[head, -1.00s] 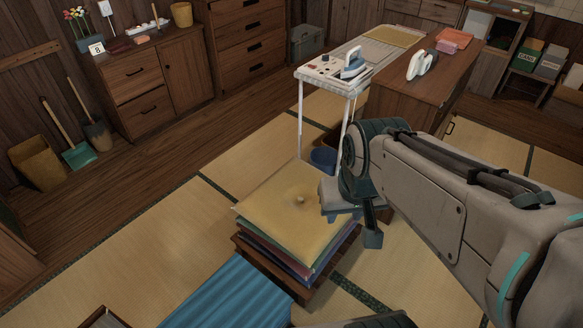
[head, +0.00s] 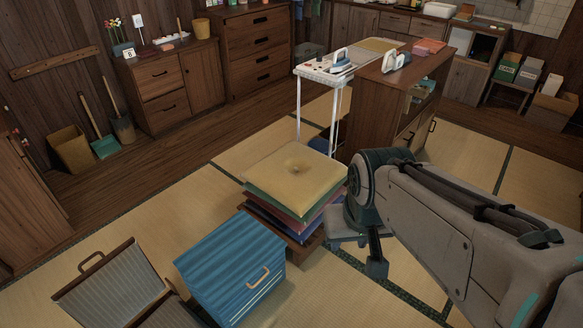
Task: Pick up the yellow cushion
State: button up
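The yellow cushion (head: 292,174) lies flat on top of a stack in the head view, with a dimple at its middle. Green, red and blue-purple cushions lie below it on a low wooden stand (head: 305,250). My gripper (head: 360,243) hangs just right of the stack, lower than the yellow cushion. It points down and appears to hold nothing. My wrist hides part of it, so its opening does not show clearly.
A blue striped box (head: 222,262) stands in front-left of the stack, beside a striped folding seat (head: 110,285). A white ironing table (head: 325,72) and a wooden counter (head: 395,85) stand behind. Tatami (head: 180,215) left of the stack is clear.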

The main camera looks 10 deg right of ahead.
aim_at(296, 172)
jog(key=z, duration=0.65)
jog(key=i, duration=0.5)
jog(key=z, duration=0.5)
jog(key=i, duration=0.85)
jog(key=u, duration=0.9)
jog(key=i, duration=0.8)
jog(key=u, duration=0.9)
